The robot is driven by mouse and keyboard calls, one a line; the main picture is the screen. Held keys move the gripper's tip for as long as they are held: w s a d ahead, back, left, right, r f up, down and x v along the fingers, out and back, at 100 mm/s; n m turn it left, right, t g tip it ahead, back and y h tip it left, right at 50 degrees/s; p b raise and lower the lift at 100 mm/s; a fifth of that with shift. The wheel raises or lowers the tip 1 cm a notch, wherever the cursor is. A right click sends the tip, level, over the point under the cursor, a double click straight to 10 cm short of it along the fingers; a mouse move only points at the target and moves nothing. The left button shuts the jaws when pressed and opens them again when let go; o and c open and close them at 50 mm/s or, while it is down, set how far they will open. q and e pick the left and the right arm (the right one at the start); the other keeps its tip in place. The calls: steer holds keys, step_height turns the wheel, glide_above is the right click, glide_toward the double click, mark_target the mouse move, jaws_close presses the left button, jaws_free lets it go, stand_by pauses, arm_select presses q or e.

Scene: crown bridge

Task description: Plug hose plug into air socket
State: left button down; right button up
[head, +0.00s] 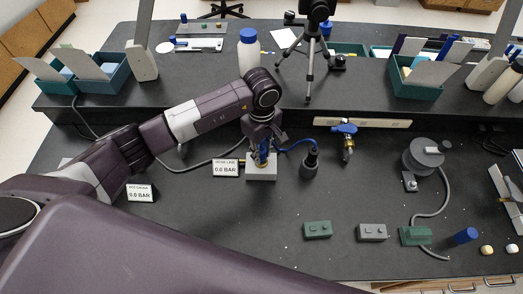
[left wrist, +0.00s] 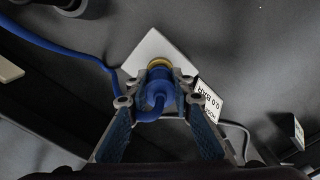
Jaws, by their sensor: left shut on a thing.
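My left gripper (head: 262,146) points down over a light grey block (head: 261,174) on the dark bench. It is shut on the blue hose plug (head: 263,156), which also shows between the fingers in the left wrist view (left wrist: 160,82). A brass ring (left wrist: 159,63) on the block, likely the air socket, shows just past the plug. The plug looks upright and in line with the ring; I cannot tell how deep it sits. A blue hose (left wrist: 75,52) bends from the plug and runs off to a dark cylinder (head: 310,163). My right gripper is not in view.
A "0.0 BAR" sign (head: 226,168) stands close left of the block, another sign (head: 140,193) farther left. A blue-handled brass valve (head: 347,142) stands at right. Small green and grey blocks (head: 317,230) lie in front. The bench between is clear.

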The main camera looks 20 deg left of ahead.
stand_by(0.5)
arm_select(q)
steer(key=shift+b, duration=0.4)
stand_by(0.5)
stand_by(0.6)
steer(key=shift+b, duration=0.8)
stand_by(0.8)
steer(key=shift+f+b, duration=0.7)
steer(key=shift+b, duration=0.1)
stand_by(0.4)
steer(key=c, duration=1.6)
jaws_free()
